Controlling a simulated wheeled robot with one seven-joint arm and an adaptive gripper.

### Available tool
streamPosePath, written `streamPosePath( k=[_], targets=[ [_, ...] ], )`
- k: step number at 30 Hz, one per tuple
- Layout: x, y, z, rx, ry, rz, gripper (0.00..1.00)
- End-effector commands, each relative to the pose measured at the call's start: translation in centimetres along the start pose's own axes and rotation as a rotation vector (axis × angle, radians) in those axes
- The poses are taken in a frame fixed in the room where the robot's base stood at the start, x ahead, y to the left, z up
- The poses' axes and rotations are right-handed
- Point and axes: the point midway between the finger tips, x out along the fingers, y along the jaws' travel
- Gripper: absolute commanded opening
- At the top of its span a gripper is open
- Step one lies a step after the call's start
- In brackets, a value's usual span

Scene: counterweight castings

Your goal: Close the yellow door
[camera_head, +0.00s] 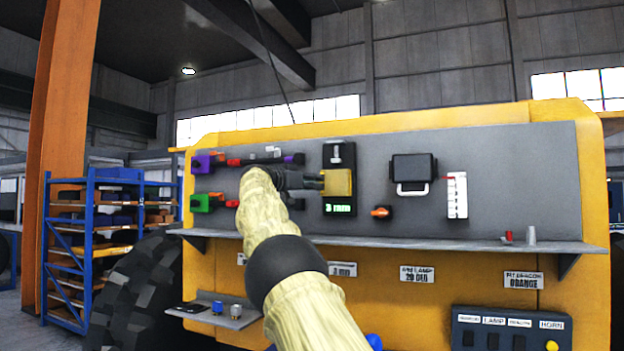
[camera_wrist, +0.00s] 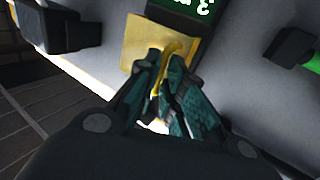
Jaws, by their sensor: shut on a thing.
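The yellow door (camera_head: 338,182) is a small square panel on a dark box on the grey board, just above a green "3 mm" readout. In the wrist view the yellow door (camera_wrist: 142,40) shows as a flat plate with a curved yellow handle (camera_wrist: 170,54). My gripper (camera_head: 312,181) reaches the left side of the door in the head view. In the wrist view my gripper (camera_wrist: 166,80) has its teal fingers closed around the handle. How far the door stands from the box face is hard to tell.
The dark box (camera_head: 332,153) has a white-marked part above the door. Purple (camera_head: 203,162) and green (camera_head: 203,203) blocks are at left. A black case (camera_head: 412,168), an orange knob (camera_head: 381,212) and a white gauge (camera_head: 457,195) are at right. A shelf (camera_head: 430,245) juts out below.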

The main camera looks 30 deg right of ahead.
Motion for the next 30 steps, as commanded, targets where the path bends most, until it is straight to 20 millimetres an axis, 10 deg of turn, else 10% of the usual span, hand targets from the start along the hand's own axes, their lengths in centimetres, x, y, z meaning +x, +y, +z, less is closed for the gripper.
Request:
streamPosePath(
  k=[25, 30],
  targets=[
    [1.6, 0.1, 0.2, -0.004, -0.002, 0.013, 0.0],
    [1.5, 0.1, 0.2, -0.003, -0.001, 0.012, 0.3]
  ],
)
